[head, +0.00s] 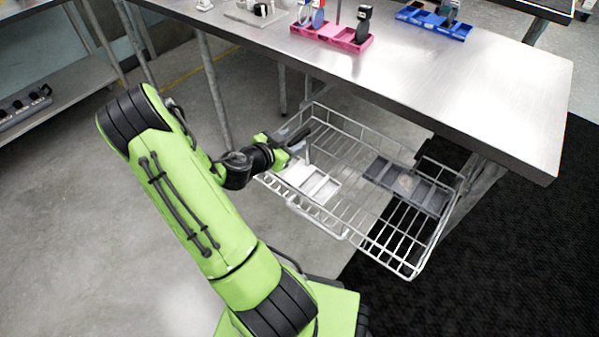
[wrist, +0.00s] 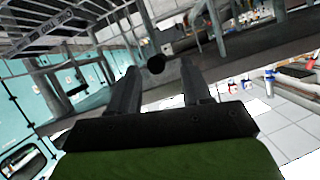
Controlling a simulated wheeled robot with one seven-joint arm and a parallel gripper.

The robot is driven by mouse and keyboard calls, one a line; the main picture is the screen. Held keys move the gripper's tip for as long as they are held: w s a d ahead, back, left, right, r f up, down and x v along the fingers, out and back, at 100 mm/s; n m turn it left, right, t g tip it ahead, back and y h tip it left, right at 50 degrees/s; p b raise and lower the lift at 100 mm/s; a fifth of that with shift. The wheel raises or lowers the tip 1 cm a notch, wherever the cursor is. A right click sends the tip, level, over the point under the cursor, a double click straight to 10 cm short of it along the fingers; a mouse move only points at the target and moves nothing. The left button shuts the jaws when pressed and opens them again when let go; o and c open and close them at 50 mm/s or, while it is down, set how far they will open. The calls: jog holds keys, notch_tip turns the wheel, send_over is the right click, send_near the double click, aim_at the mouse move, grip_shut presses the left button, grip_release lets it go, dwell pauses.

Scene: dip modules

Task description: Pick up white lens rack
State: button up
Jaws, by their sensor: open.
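The white lens rack (head: 318,186) lies in the left part of a wire basket (head: 372,243) below the steel table, in the head view. It is a shallow tray with several compartments. My gripper (head: 303,146) is just above the rack's back left end, and it partly covers that end. The wrist view shows my gripper (wrist: 160,76) with its two dark fingers apart and nothing held between them. I cannot make out the white rack in the wrist view, and I cannot tell whether a finger touches it.
A dark grey rack (head: 428,194) lies in the basket's right part. The basket's wire rims surround both racks. The steel table (head: 470,85) overhangs the back of the basket. A pink rack (head: 345,40) and a blue rack (head: 457,31) stand on the table. A black mat (head: 520,250) lies at right.

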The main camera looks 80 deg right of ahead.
aim_at(296, 138)
jog(key=x, duration=0.5)
jog(key=shift+s, duration=0.1)
grip_shut()
jog(key=shift+r, duration=0.15)
dwell(1.0)
